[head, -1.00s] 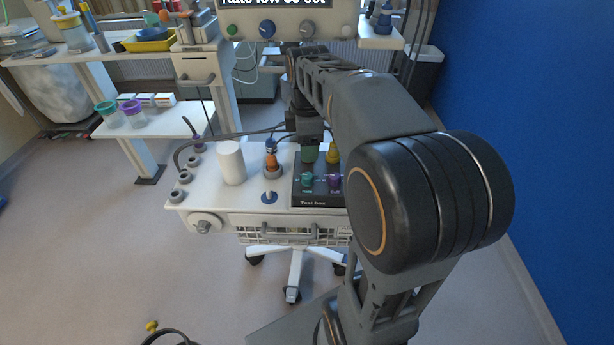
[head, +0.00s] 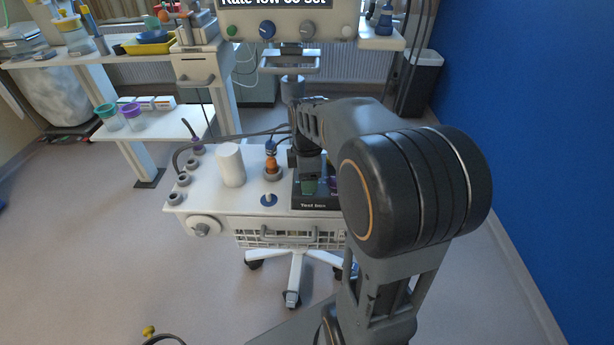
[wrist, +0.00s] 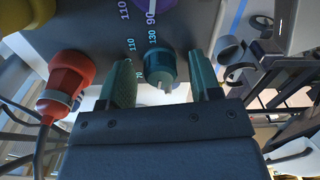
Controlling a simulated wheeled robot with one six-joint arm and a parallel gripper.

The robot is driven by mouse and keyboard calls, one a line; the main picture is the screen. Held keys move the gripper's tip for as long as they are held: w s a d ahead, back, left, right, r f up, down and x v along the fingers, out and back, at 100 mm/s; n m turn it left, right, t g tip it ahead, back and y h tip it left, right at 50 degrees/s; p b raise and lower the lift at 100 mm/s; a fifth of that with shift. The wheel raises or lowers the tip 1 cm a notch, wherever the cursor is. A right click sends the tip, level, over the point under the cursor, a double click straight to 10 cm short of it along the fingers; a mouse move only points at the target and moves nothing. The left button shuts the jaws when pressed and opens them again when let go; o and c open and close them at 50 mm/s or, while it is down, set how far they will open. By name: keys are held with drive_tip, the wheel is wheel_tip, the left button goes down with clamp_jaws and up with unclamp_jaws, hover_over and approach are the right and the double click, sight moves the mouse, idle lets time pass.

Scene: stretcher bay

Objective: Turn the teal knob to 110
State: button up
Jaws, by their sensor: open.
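The teal knob (wrist: 160,68) is in the upper middle of the wrist view, on the dark test box (head: 318,205) with printed numbers 70, 110 and 130 near it. My gripper (wrist: 162,62) is open, with one green finger on each side of the knob. I cannot tell whether either finger touches it. A small pale mark shows at the knob's lower edge; its exact reading is unclear. In the head view my gripper (head: 309,186) is over the front of the box and hides the teal knob.
A purple knob (wrist: 155,6) is close beside the teal one. An orange-red plug (wrist: 66,84) stands to the left, also in the head view (head: 272,165). A white cylinder (head: 230,164) stands on the cart top. A monitor panel (head: 290,24) rises behind.

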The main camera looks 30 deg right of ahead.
drive_tip(key=shift+c, duration=0.4)
drive_tip(key=c, duration=0.9)
drive_tip(key=shift+o, duration=0.2)
